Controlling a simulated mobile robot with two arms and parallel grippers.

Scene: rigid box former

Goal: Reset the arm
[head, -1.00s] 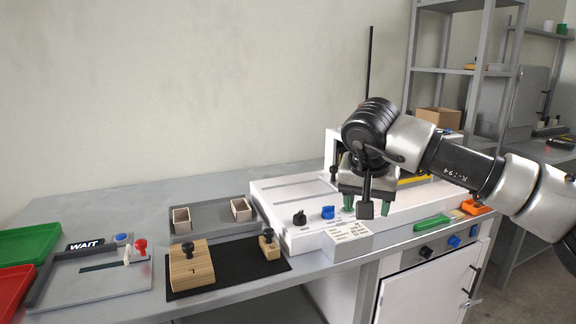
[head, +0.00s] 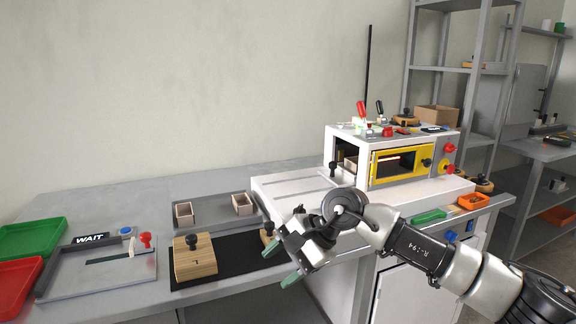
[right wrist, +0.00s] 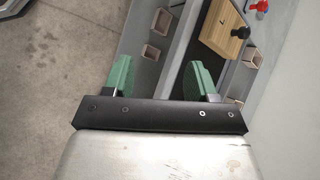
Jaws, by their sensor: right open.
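My right arm (head: 420,250) comes in from the right in the head view. Its gripper (head: 279,263) is at the front edge of the bench, over the right end of the black mat, with its green fingertips pointing left. The right wrist view shows the two green fingers (right wrist: 160,78) wide apart with nothing between them. The gripper partly hides a small wooden block with a black knob (head: 268,236). My left gripper is not in view.
The white machine with a yellow-framed window (head: 402,164) stands behind my arm. A knobbed wooden block (head: 194,262) sits on the black mat (head: 238,262). A grey tray (head: 212,213) holds two small boxes. Green (head: 30,238) and red (head: 14,285) trays lie at far left.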

